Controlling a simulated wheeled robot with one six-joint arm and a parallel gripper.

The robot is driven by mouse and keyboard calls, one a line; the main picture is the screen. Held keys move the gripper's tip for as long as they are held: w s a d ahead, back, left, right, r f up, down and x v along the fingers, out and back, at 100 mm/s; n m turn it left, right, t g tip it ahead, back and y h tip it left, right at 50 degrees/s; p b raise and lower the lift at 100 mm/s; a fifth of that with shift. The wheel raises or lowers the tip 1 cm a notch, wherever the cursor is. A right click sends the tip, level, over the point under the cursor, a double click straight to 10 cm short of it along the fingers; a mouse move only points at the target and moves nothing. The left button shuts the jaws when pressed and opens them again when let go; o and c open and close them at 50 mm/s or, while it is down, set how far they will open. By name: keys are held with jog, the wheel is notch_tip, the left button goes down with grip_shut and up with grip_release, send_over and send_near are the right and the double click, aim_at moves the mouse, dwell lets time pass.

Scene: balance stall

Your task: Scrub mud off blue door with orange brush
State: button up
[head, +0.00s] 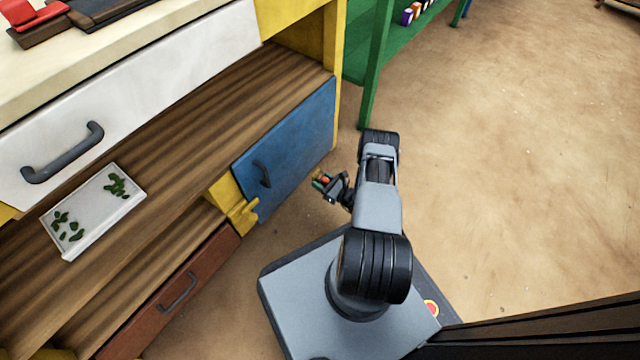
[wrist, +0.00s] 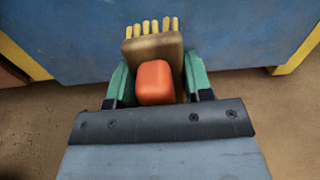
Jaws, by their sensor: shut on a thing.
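The blue door (head: 290,150) is the front of a low compartment in the stall, with a dark handle (head: 262,174) at its left. It also fills the top of the wrist view (wrist: 80,40). I can make out no clear mud patch on it. My gripper (head: 327,186) is low in front of the door, to the right of the handle. In the wrist view, its green fingers are shut on the brush (wrist: 155,82), which has an orange block, a brown head and yellow bristles. The bristles point at the door's lower part; whether they touch it I cannot tell.
Left of the door are a white drawer (head: 150,100), a shelf with a white tray (head: 95,215) of green pieces, and a red-brown drawer (head: 170,295). A green stand (head: 372,70) rises beyond the door. The floor (head: 510,170) at right is clear.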

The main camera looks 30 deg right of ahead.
aim_at(299, 168)
jog(key=shift+b+x, duration=0.3)
jog(key=shift+x, duration=2.6)
jog(key=shift+x, duration=1.05)
jog(key=shift+f, duration=0.2)
jog(key=shift+w+d, duration=0.25)
jog(key=shift+d, duration=0.35)
jog(key=shift+w+d, duration=0.25)
jog(key=shift+d, duration=0.4)
jog(key=shift+w+d, duration=0.2)
jog(key=shift+d, duration=0.4)
jog(key=shift+w, duration=0.15)
jog(key=shift+s+a+p, duration=0.2)
jog(key=shift+a, duration=0.5)
jog(key=shift+s+a+p, duration=0.2)
jog(key=shift+a, duration=0.45)
jog(key=shift+s+a+p, duration=0.2)
jog(key=shift+s+a, duration=0.05)
jog(key=shift+a, duration=0.45)
jog(key=shift+c, duration=0.4)
